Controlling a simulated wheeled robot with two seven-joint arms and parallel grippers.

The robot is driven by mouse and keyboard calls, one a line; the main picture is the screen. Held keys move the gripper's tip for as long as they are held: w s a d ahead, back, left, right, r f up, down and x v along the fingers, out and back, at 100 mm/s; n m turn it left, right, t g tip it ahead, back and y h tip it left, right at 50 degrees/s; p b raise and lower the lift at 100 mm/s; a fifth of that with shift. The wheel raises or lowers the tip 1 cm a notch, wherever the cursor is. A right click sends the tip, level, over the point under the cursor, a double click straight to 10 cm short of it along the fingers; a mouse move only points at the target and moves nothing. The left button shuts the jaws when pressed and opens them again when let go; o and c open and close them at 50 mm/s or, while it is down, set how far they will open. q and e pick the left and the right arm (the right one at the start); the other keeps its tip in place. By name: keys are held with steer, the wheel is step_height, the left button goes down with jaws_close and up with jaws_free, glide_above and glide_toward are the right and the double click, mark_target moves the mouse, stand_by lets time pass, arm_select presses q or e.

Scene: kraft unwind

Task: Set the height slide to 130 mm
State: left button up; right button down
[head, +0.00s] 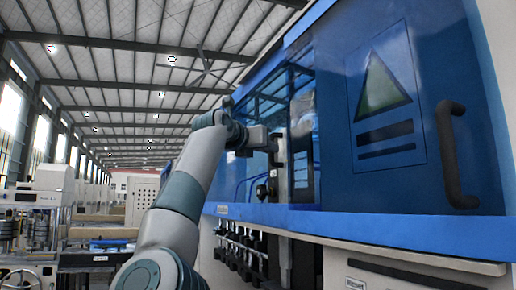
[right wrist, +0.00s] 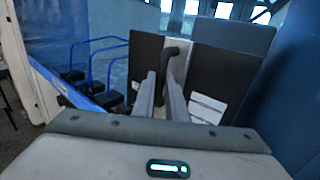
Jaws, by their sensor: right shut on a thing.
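My right gripper (head: 272,139) is at the opening in the blue machine's front, beside an upright grey and dark part (head: 283,172) that looks like the height slide. In the right wrist view my right gripper (right wrist: 162,82) has its two grey fingers close together, shut on a dark bent handle (right wrist: 177,48). The handle stands in front of a dark block (right wrist: 222,78) with white label strips (right wrist: 206,108). The part between the fingers is mostly hidden. No height reading is legible. My left gripper is not in view.
A blue door with a black handle (head: 457,155) is to the right of the opening. Blue curved rails (right wrist: 92,48) and dark blocks lie left of the fingers in the wrist view. A row of dark fittings (head: 240,250) hangs below the opening. Other machines stand far left.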

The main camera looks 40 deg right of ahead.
steer(key=shift+r, duration=0.1)
steer(key=c, duration=1.8)
jaws_free()
arm_select(q)
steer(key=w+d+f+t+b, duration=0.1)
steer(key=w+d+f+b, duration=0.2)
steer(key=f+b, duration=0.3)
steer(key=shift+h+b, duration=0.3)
steer(key=shift+b, duration=0.05)
arm_select(e)
steer(key=shift+o, duration=0.2)
steer(key=v, duration=1.7)
steer(key=shift+a, duration=0.15)
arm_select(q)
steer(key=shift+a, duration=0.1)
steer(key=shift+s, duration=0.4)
